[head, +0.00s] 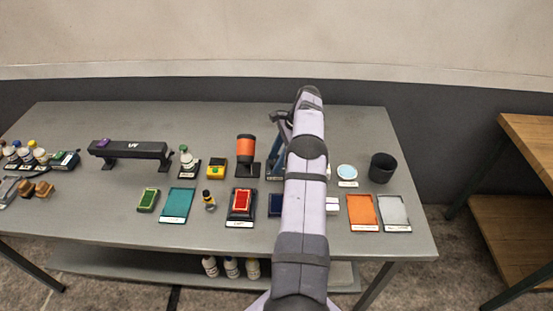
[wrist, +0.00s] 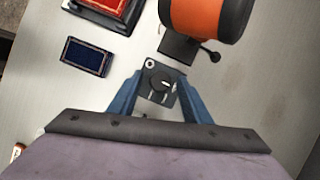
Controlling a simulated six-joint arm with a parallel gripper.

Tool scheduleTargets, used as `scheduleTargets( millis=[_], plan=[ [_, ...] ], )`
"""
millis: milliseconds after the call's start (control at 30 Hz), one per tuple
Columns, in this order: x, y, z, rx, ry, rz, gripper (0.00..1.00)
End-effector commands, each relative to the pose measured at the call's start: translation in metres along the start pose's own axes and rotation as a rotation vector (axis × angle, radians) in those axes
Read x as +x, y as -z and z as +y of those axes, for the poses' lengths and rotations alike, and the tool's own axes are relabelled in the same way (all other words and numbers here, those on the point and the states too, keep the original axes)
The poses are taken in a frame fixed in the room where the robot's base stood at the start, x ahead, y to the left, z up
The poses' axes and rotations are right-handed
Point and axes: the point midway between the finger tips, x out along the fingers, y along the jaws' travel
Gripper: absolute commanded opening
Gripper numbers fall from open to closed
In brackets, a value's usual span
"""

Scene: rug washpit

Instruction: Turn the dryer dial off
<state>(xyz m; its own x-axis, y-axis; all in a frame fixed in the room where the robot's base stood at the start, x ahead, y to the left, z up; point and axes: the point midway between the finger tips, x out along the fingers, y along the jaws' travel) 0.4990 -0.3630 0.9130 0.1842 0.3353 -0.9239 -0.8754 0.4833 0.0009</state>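The dryer appears to be the orange drum with black ends (head: 246,149) on a dark stand; it also shows at the top of the wrist view (wrist: 203,16). A small dark plate with a round black dial (wrist: 161,84) lies just below it in the wrist view. Pale marks show on the plate, but I cannot read the dial's setting. My gripper (wrist: 160,80) points down with its blue fingers apart, one on each side of the dial plate. Nothing is held between them. I cannot tell whether they touch the dial. In the head view my arm hides the dial.
A red tray (head: 241,203) and a small dark blue rug sample (wrist: 87,56) lie near the dryer. A yellow box (head: 217,167) stands left of it. A black cup (head: 382,167) and a pale blue disc (head: 347,171) stand right of my arm.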

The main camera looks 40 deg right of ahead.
Motion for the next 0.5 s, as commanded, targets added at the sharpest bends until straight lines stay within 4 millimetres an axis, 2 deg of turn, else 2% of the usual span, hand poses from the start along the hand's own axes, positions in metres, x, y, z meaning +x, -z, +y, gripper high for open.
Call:
scheduleTargets(
  millis=[333,500],
  plan=[
    [-0.002,0.000,-0.001,0.000,0.002,0.000,0.44],
    [-0.012,0.001,-0.001,-0.001,0.005,0.001,0.44]
  ],
)
